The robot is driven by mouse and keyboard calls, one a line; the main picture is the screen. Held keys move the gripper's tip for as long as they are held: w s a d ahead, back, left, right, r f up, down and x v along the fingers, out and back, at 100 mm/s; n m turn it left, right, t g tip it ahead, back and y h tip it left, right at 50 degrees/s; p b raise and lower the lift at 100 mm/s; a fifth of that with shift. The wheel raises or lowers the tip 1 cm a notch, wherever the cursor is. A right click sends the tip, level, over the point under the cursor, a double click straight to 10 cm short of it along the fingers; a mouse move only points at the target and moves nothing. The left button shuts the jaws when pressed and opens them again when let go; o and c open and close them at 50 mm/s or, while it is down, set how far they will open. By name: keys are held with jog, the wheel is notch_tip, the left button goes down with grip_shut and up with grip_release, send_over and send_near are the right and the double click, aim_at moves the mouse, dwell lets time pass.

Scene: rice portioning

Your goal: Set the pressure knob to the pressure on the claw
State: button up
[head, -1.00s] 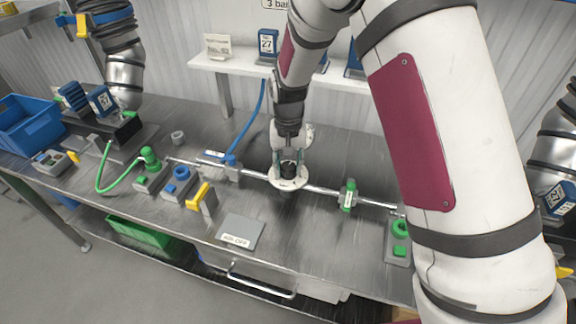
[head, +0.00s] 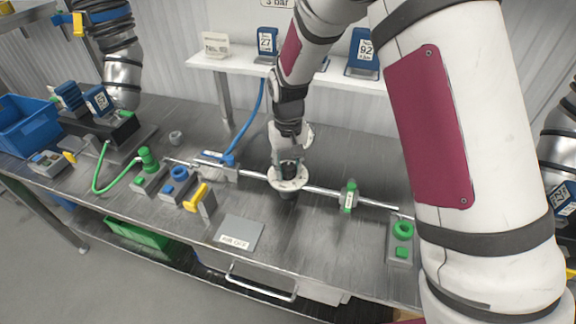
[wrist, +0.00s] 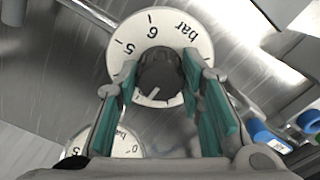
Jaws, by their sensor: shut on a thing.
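The dark pressure knob (wrist: 158,72) sits in the middle of a round white dial (wrist: 152,40) marked 5, 6 and bar. Its white pointer mark points to the lower left in the wrist view; the fingers hide part of the scale. In the head view the dial (head: 274,180) is on a metal pipe on the bench. My gripper (wrist: 160,76) has its green-padded fingers on both sides of the knob, shut on it; it also shows in the head view (head: 289,166). I cannot tell which object is the claw. A sign reading 3 bar (head: 277,3) is cut off at the top.
A smaller gauge (wrist: 100,145) is beside the dial. Along the bench are a green valve (head: 349,196), a blue hose (head: 247,125), yellow-handled and green-buttoned fittings, a grey plate (head: 238,232) and a blue bin (head: 28,125). A shelf (head: 210,65) holds numbered blue blocks.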

aim_at(288, 166)
jog(key=o, duration=1.2)
jog(key=shift+c, duration=0.2)
jog(key=shift+r, duration=0.1)
notch_tip(288, 166, up, 12)
